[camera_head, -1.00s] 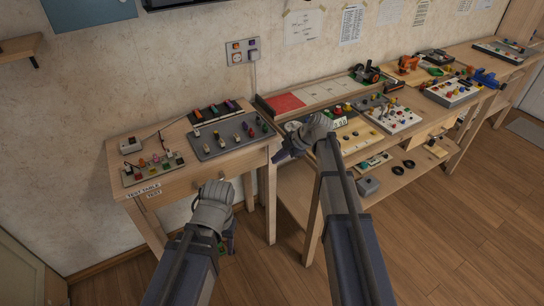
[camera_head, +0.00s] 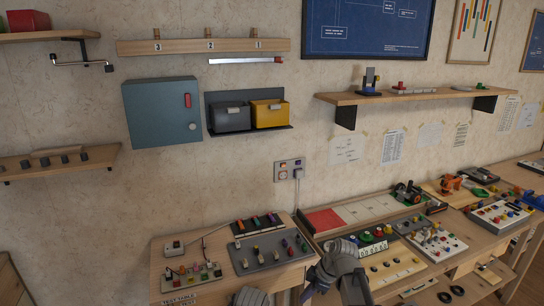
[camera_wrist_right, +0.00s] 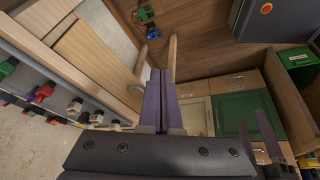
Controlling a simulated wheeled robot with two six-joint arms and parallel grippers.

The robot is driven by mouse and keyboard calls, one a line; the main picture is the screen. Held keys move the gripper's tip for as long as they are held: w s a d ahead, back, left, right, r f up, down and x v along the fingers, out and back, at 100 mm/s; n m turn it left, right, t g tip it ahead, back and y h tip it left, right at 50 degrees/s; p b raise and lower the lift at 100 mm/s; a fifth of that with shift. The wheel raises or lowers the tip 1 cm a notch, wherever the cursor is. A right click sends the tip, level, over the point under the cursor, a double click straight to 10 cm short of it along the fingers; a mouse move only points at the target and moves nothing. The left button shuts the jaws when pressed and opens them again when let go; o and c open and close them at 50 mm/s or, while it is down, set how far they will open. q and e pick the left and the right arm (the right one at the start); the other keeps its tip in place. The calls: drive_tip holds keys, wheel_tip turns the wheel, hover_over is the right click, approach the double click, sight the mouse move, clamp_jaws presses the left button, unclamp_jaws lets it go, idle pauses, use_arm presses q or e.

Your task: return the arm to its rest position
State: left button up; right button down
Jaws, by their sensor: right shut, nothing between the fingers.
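My right arm (camera_head: 352,285) rises from the bottom edge in the head view, in front of the workbench. Its right gripper (camera_head: 309,291) points down and left, beside the gap between the small table and the long bench. In the right wrist view its two fingers (camera_wrist_right: 158,85) lie together, shut and empty. Of my left arm only a grey wrist part (camera_head: 250,297) shows at the bottom edge of the head view; its fingers are hidden there. Dark prongs at the right of the wrist view may belong to it, but I cannot tell.
A small table (camera_head: 163,257) with switch panels stands at lower left. A long bench (camera_head: 447,274) with control panels runs to the right. A blue-grey cabinet (camera_head: 155,105), a yellow bin (camera_head: 268,114) and a shelf (camera_head: 415,97) are on the wall. The wrist view shows a green cabinet door (camera_wrist_right: 240,108).

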drive_tip(key=s+a+r+m+g+h+p, duration=0.1)
drive_tip(key=s+a+r+m+h+p, duration=0.1)
drive_tip(key=s+m, duration=0.4)
drive_tip(key=s+a+r+m+h+p, duration=0.3)
drive_tip(key=s+m, duration=0.3)
drive_tip(key=s, duration=0.6)
drive_tip(key=shift+s+r+g+h+p, duration=0.2)
drive_tip(key=shift+s+g+h+p, duration=0.15)
drive_tip(key=shift+h+p, duration=0.2)
